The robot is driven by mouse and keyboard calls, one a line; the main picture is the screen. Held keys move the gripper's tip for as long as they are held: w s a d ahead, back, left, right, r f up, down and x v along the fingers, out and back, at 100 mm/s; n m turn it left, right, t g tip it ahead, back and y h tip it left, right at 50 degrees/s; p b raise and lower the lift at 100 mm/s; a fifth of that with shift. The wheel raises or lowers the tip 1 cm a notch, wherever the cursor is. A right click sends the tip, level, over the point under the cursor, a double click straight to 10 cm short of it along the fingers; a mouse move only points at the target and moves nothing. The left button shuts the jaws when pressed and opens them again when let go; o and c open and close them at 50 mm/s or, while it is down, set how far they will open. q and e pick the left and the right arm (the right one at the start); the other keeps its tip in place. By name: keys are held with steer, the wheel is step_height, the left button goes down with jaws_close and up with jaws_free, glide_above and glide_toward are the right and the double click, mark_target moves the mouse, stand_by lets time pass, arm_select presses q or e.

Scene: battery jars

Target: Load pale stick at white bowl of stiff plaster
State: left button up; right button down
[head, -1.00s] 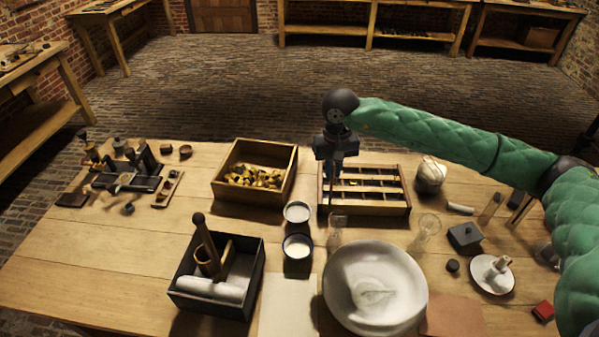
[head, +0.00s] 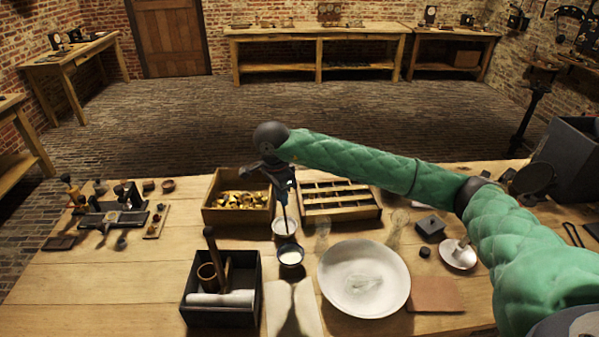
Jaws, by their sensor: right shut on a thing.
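My right gripper (head: 283,186) is shut on a thin upright stick (head: 285,212), its fingers partly hidden by the dark wrist. The stick's shade is hard to judge here. It points down, and its lower end overlaps the white bowl (head: 276,230) in the picture. I cannot tell whether the tip touches the contents or hangs above them. Just in front of that bowl stands a dark cup (head: 290,266) with white contents. My left gripper is not in view.
A wooden box of yellowish pieces (head: 240,216) and a compartment tray (head: 345,215) stand behind. A dark box with a roll (head: 220,317) is front left, a large white dish (head: 335,299) front right. Clear glass pieces stand near the dish.

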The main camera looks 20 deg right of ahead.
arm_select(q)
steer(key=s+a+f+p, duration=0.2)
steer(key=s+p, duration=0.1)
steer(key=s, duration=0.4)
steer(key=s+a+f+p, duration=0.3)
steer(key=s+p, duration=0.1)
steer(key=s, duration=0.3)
arm_select(e)
steer(key=w+d+n+y, duration=0.3)
steer(key=w+d+n, duration=0.1)
steer(key=n, duration=1.1)
steer(key=w+d+n+y, duration=0.25)
steer(key=d+n, duration=0.25)
steer(key=n, duration=1)
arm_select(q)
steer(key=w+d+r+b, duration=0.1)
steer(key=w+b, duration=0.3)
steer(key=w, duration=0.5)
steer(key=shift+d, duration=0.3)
arm_select(e)
step_height(320, 180, down, 6)
steer(key=t, duration=0.1)
steer(key=shift+w+a, duration=0.25)
steer(key=shift+w, duration=0.15)
